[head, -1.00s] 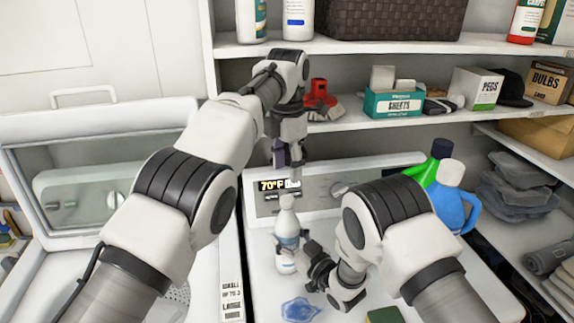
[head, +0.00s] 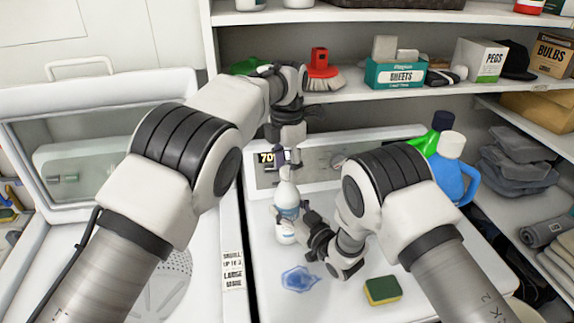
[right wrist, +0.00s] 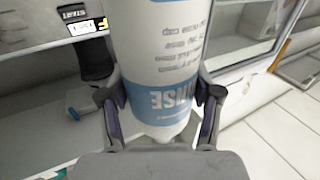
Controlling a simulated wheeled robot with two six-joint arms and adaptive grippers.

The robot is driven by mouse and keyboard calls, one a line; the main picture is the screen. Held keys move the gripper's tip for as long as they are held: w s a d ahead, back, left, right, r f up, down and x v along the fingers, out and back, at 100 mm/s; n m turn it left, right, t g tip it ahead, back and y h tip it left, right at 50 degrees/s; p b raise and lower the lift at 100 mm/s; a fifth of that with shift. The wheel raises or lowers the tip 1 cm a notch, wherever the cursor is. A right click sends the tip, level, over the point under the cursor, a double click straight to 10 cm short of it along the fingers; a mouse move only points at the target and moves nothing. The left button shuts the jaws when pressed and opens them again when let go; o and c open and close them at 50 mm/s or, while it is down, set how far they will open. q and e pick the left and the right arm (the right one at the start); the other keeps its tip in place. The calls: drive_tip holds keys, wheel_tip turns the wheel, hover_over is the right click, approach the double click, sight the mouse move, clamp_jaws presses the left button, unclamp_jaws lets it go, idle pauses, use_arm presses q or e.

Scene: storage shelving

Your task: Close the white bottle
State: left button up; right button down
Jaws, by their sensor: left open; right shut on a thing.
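The white bottle (head: 287,220), with a blue-and-white label, stands upright over the white machine top in the head view. My right gripper (head: 298,230) is shut on its body from the right. In the right wrist view the bottle (right wrist: 165,55) sits between both fingers of the right gripper (right wrist: 158,108), its label upside down. My left gripper (head: 288,158) points down, open, just above the bottle's narrow top (head: 284,174). Whether its fingers touch the top, and whether a separate cap is there, I cannot tell.
A blue puddle (head: 299,279) and a yellow-green sponge (head: 382,290) lie in front on the machine top (head: 340,300). A blue jug (head: 455,172) and a green bottle (head: 430,143) stand at the back right. A shelf (head: 350,93) with a red brush (head: 321,70) and boxes is behind.

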use_arm(q)
clamp_jaws()
drive_tip(key=m, duration=3.5)
drive_tip(key=shift+f+m, duration=0.1)
drive_tip(key=shift+m, duration=0.2)
drive_tip(key=m, duration=1.1)
drive_tip(key=shift+m, duration=0.3)
drive_tip(key=shift+o, duration=0.7)
unclamp_jaws()
